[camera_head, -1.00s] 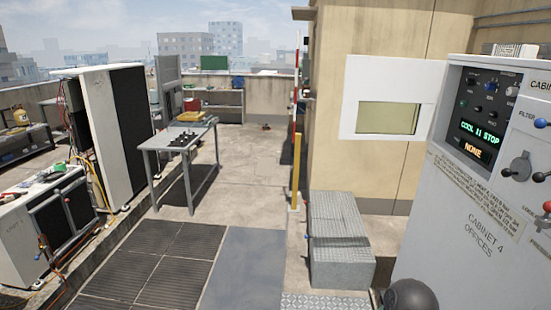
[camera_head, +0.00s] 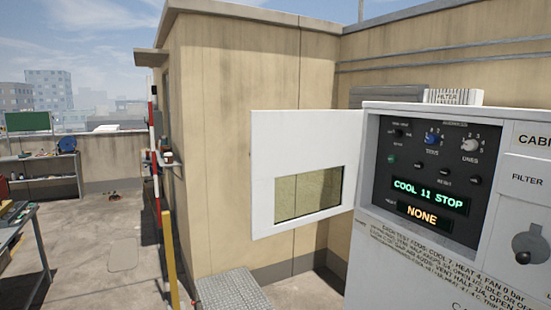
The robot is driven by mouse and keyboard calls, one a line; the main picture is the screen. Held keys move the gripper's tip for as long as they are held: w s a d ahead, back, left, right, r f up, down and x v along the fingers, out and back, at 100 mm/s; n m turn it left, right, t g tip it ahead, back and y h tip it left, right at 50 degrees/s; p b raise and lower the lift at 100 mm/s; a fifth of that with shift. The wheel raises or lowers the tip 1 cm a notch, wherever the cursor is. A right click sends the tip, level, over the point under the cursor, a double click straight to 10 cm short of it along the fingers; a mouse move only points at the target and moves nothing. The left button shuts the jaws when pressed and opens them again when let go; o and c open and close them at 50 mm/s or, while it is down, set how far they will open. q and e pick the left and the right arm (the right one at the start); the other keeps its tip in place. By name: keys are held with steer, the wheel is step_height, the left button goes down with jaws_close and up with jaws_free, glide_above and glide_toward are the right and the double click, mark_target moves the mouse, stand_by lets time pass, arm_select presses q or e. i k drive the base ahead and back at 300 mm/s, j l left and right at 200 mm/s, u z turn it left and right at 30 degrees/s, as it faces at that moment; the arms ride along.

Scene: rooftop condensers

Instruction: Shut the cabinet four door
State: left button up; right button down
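The cabinet four body (camera_head: 395,270) is the white cabinet at the right, cut off by the right and bottom edges; its printed number is out of frame now. Its door (camera_head: 300,135) is a white panel with a window (camera_head: 308,193). The door stands open, swung out to the left of the control panel (camera_head: 432,165). The panel is uncovered and shows knobs, small buttons, a green "COOL 11 STOP" display (camera_head: 430,195) and an amber "NONE" display (camera_head: 421,215). Neither of my grippers is in view.
A grey metal step (camera_head: 232,290) lies low below the door. A yellow post (camera_head: 170,258) and a red-and-white pole (camera_head: 157,165) stand left of it. A beige wall (camera_head: 215,130) rises behind the door. A table (camera_head: 30,240) is at the left edge, with open floor between.

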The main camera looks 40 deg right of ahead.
mark_target(284, 143)
steer(key=i, duration=2.05)
steer(key=i+z, duration=0.25)
steer(key=i, duration=0.2)
steer(key=i+j+z, duration=0.25)
steer(key=i, duration=0.2)
steer(key=i+j+z, duration=0.25)
steer(key=i, duration=0.2)
steer(key=z, duration=3.1)
